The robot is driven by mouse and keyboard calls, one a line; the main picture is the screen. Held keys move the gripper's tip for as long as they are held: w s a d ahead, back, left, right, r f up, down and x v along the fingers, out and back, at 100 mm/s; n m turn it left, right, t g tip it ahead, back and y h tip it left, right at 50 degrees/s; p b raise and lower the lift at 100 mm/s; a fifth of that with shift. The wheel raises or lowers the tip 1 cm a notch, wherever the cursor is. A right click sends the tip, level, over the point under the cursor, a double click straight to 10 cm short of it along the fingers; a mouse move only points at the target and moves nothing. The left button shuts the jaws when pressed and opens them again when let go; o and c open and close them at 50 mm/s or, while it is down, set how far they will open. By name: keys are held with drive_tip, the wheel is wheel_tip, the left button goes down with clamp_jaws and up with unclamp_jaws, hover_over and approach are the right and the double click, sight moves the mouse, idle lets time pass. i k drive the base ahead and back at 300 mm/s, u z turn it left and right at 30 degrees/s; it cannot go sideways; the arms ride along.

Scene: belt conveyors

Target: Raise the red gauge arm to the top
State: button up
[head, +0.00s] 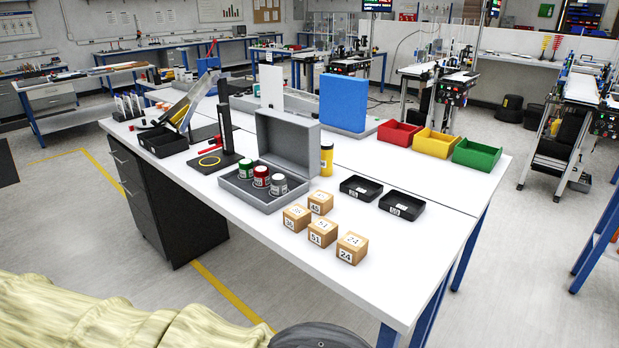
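The height gauge has a black upright column (225,128) on a flat dark base (215,163), and stands on the left part of the white table. The red gauge arm (208,149) sticks out to the left from low on the column, a little above the base. A yellow ring (209,161) lies on the base below it. Much of the column above the arm is bare. My gripper is not in view, so whether it is open or shut does not show.
An open grey case (285,140) with several capped jars stands right of the gauge. Several numbered wooden blocks (322,233) and two black trays (401,206) lie farther right. The table's front strip (230,215) is clear.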

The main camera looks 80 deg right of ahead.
sight(217, 141)
drive_tip(key=z, duration=0.8)
drive_tip(key=i, duration=2.9)
drive_tip(key=z, duration=3.35)
